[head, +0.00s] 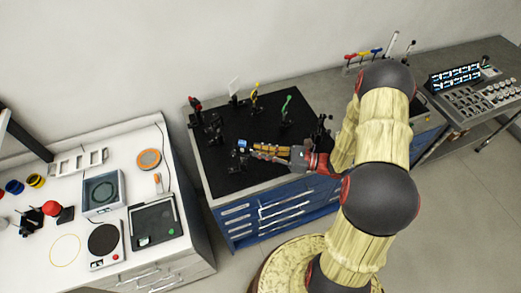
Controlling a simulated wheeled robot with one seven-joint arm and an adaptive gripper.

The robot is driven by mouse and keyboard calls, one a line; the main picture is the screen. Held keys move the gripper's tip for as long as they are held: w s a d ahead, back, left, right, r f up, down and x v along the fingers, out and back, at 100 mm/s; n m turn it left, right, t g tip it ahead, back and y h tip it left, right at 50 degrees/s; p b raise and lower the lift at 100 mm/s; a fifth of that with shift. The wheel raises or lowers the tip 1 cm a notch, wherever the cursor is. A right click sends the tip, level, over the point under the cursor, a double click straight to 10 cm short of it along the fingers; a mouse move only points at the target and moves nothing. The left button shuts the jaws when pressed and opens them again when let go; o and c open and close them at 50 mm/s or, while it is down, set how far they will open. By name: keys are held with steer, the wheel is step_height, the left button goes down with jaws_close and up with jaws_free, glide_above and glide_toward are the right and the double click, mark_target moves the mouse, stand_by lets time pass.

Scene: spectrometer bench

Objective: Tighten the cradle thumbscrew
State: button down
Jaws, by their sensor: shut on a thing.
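My gripper (254,151) reaches in from the right, low over the black optical board (222,172). Its fingers are shut, with the tips at the right side of a small dark holder with a pale blue part (242,145), which looks like the cradle. The thumbscrew is too small and too covered by the fingertips to make out; what the fingers hold sits right at this holder.
Several optic mounts stand at the back of the board, among them a red one (196,103), a yellow one (254,95) and a green one (286,108). A dark mount (321,128) stands close behind my wrist. The board's front left is clear.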

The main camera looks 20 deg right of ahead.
steer(key=shift+f, duration=0.15)
steer(key=c, duration=1.8)
jaws_free()
steer(key=v, duration=1.2)
